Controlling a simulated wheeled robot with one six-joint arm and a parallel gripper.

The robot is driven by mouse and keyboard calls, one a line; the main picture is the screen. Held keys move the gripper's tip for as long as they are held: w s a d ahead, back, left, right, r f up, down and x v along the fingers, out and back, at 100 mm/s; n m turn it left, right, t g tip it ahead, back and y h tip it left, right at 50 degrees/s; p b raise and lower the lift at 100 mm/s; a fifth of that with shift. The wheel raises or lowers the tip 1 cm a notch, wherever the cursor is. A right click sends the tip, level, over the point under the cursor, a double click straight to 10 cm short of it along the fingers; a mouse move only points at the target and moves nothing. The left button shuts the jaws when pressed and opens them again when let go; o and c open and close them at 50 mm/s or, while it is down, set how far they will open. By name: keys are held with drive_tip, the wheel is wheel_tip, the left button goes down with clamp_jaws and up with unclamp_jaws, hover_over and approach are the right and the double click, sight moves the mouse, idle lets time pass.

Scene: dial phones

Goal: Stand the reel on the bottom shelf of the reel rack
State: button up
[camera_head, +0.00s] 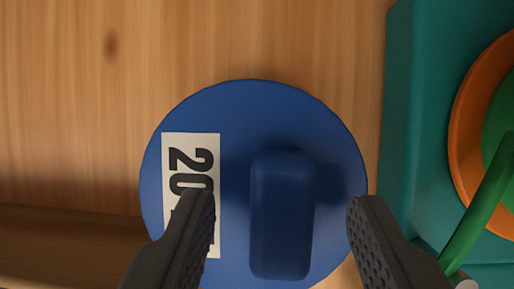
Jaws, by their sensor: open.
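A blue round reel (235,130) lies flat on a wooden surface in the camera_head view, with its disc face toward me. A raised blue block (282,215) stands up from the disc. A white label (203,150) on its left side carries large black digits, partly covered by my left finger. My gripper (280,215) is open, one dark ridged finger on each side of the raised block, with clear gaps between. I cannot tell how high the fingertips are above the disc. The reel rack is not recognisable in this view.
A teal body (397,130) with an orange ring (467,125) and a green part (485,205) stands close at the right. A wooden ledge or edge (70,235) crosses the lower left. Bare wood (240,40) lies above the reel.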

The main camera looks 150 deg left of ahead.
drive_tip(key=shift+w+f, duration=0.1)
drive_tip(key=shift+f, duration=0.25)
clamp_jaws()
drive_tip(key=shift+r, duration=0.1)
idle(1.1)
